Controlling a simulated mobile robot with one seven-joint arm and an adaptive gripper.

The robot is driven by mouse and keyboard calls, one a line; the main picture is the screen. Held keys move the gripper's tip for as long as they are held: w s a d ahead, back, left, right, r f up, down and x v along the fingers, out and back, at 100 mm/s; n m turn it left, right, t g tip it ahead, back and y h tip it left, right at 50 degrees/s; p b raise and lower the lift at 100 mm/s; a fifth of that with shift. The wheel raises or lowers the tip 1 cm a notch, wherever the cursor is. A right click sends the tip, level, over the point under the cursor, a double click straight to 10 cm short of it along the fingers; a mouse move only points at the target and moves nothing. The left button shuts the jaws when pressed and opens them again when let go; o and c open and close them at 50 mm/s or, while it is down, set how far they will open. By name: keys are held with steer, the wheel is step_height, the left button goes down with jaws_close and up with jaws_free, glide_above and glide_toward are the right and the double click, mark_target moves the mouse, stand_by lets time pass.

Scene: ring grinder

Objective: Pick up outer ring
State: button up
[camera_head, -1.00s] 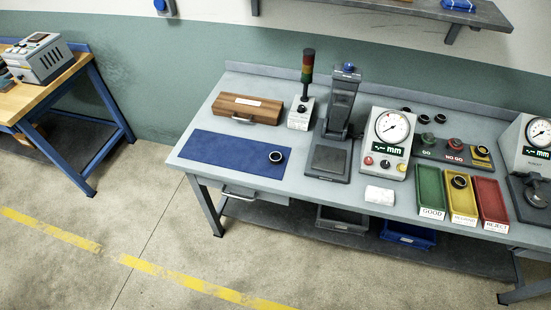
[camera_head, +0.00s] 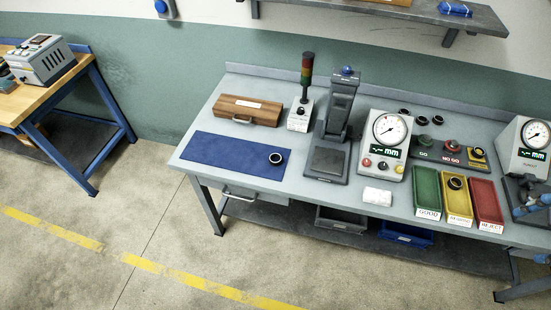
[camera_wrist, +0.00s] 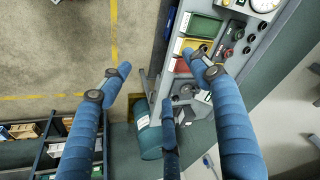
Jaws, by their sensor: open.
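A dark ring (camera_head: 275,158) lies flat on the blue mat (camera_head: 215,150) at the bench's left. Another dark ring (camera_head: 456,183) is in the yellow tray (camera_head: 460,205), and several small dark rings (camera_head: 404,112) stand at the back right. I cannot tell which is the outer ring. My gripper (camera_wrist: 157,60) is open and empty in the wrist view, its blue fingers spread high above the bench's right end. Part of it shows at the right edge of the head view, far from the mat.
A wooden box (camera_head: 248,109), a signal tower (camera_head: 306,78), a press-like stand (camera_head: 340,110) and a dial gauge (camera_head: 391,133) stand along the bench. Green (camera_head: 427,190) and red (camera_head: 487,199) trays flank the yellow one. The mat is otherwise clear.

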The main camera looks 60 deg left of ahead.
steer(key=w+a+f+n+g+p, duration=0.1)
steer(key=w+a, duration=0.2)
steer(key=a, duration=0.6)
steer(key=w+a+f+g+p, duration=0.1)
steer(key=w+a, duration=0.2)
steer(key=a, duration=0.7)
steer(key=a+f+n+p, duration=0.1)
steer(key=a+f, duration=0.2)
steer(key=a, duration=0.6)
steer(key=a+f+p, duration=0.1)
steer(key=a+f, duration=0.2)
steer(key=a, duration=0.6)
steer(key=s+a+f+p, duration=0.1)
steer(key=s+a+f, duration=0.6)
steer(key=a, duration=0.3)
steer(key=s+a+f+n+g+h+p, duration=0.1)
steer(key=s+a+f, duration=0.6)
steer(key=a, duration=0.3)
steer(key=s+a+f, duration=0.7)
steer(key=a+f, duration=0.1)
steer(key=a, duration=0.2)
steer(key=shift+a+f+n+g+p, duration=0.35)
steer(key=shift+a+n+g+p, duration=0.05)
steer(key=shift+f, duration=4.3)
